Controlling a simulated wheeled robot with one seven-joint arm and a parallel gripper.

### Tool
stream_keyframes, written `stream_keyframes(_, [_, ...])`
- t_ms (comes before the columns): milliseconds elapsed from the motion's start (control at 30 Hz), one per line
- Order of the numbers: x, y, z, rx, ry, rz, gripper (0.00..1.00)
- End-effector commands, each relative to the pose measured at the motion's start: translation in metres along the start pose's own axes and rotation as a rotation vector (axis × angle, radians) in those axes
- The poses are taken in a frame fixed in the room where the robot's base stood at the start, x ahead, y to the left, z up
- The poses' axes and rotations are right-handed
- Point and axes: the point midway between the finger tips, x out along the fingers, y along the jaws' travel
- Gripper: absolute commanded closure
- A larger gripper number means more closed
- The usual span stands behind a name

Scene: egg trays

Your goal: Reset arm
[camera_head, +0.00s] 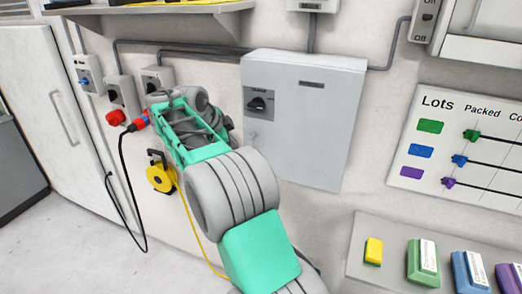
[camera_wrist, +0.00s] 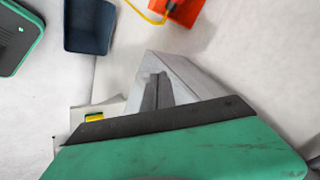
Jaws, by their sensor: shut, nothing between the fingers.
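My arm, in green and grey, rises from the bottom of the head view toward the wall at the upper left. No gripper fingers can be made out in the head view. In the wrist view, my gripper (camera_wrist: 157,85) shows as grey fingers above the green and dark wrist housing. The fingers are together with nothing between them. They point away from the camera over a pale surface.
A grey cabinet (camera_head: 303,120) hangs behind my arm, beside a yellow cable reel (camera_head: 160,178). A ledge (camera_head: 368,235) at lower right holds several coloured blocks. The wrist view shows a dark blue bin (camera_wrist: 90,27) and a red-orange object (camera_wrist: 186,11).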

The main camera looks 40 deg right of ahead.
Motion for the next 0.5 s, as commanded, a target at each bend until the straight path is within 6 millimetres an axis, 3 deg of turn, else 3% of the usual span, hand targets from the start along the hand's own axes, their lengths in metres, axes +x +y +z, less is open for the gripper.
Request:
stream_keyframes(100, [-0.018, -0.003, 0.004, -0.002, 0.0, 0.003, 1.0])
stream_keyframes(333, [-0.022, -0.001, 0.006, -0.05, 0.001, 0.011, 1.0])
stream_keyframes(433, [-0.021, -0.002, 0.008, -0.216, -0.007, 0.008, 1.0])
stream_keyframes(500, [-0.014, -0.004, 0.029, -0.471, -0.051, -0.011, 1.0])
